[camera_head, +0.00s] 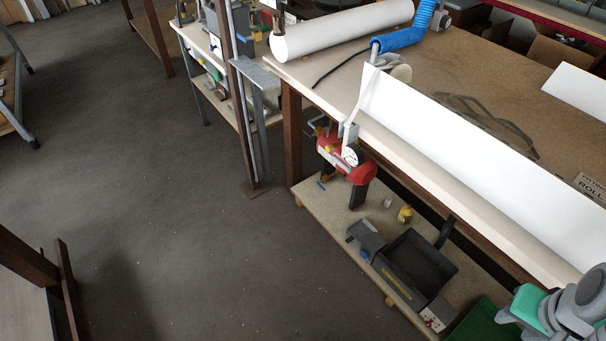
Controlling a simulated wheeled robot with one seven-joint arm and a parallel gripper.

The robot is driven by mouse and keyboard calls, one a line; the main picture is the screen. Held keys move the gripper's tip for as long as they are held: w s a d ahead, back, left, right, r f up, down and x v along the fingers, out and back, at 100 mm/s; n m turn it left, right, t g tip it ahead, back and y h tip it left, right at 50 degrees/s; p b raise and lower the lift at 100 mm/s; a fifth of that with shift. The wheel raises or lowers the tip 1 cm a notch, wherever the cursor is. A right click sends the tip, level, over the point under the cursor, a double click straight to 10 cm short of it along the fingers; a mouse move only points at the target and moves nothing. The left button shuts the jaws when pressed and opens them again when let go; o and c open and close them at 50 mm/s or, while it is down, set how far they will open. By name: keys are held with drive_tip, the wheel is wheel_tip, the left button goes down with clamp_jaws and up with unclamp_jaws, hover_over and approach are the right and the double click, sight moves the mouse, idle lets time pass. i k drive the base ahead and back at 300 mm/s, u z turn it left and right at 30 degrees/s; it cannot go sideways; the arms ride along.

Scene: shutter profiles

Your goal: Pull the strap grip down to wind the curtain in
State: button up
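A pale narrow strap (363,99) hangs down over the bench's front corner, below a round grey-and-cream part at the bench top. At its lower end is a small grey piece (348,133), which looks like the strap grip. It hangs just in front of a red machine with a white dial. A long white sheet (480,165), possibly the curtain, stretches along the bench's front edge to the right. Grey and green parts at the lower right corner look like my arm, well away from the strap. I make out no gripper fingers there.
The red machine (359,173) stands on the lower shelf (335,212), with a dark tray (418,268) farther right. A white roll (340,30) and blue coiled hose (403,38) lie on the bench. A brown post stands to the left; the floor (190,270) is largely clear.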

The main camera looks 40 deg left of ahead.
sight(348, 169)
drive_tip(key=z, duration=0.15)
drive_tip(key=k, duration=0.25)
drive_tip(key=u, duration=1.8)
drive_tip(key=i, duration=1.35)
drive_tip(key=z, duration=1.6)
